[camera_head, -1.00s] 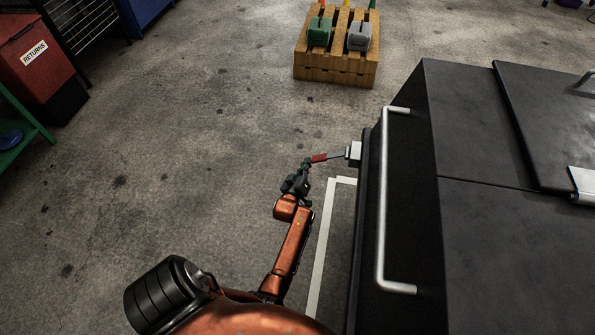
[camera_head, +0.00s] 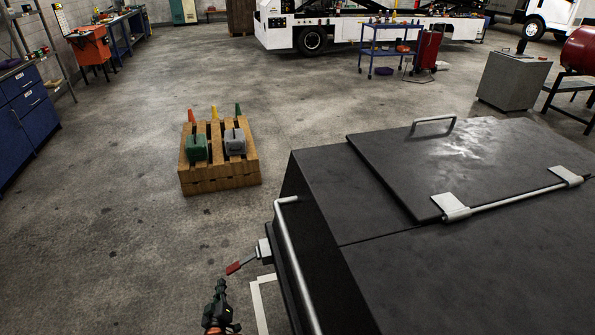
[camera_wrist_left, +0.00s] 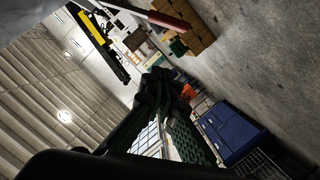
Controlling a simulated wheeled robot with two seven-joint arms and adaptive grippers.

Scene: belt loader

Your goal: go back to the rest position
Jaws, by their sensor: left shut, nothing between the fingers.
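My left gripper (camera_head: 220,288) is at the bottom of the head view, below and left of the red lever handle (camera_head: 236,267). It is shut and empty, with a small gap in the picture between its tip and the handle. The lever sticks out from a pale block on the side of the black cabinet (camera_head: 300,195). In the left wrist view the dark fingers (camera_wrist_left: 165,85) are together in the middle, and the red handle (camera_wrist_left: 169,20) shows above them, apart. My right gripper is not in view.
A wooden pallet (camera_head: 220,185) with green and grey items stands on the floor beyond. A blue cabinet (camera_head: 25,105) is at the left. A blue cart (camera_head: 390,45) and a white vehicle (camera_head: 290,30) are at the back.

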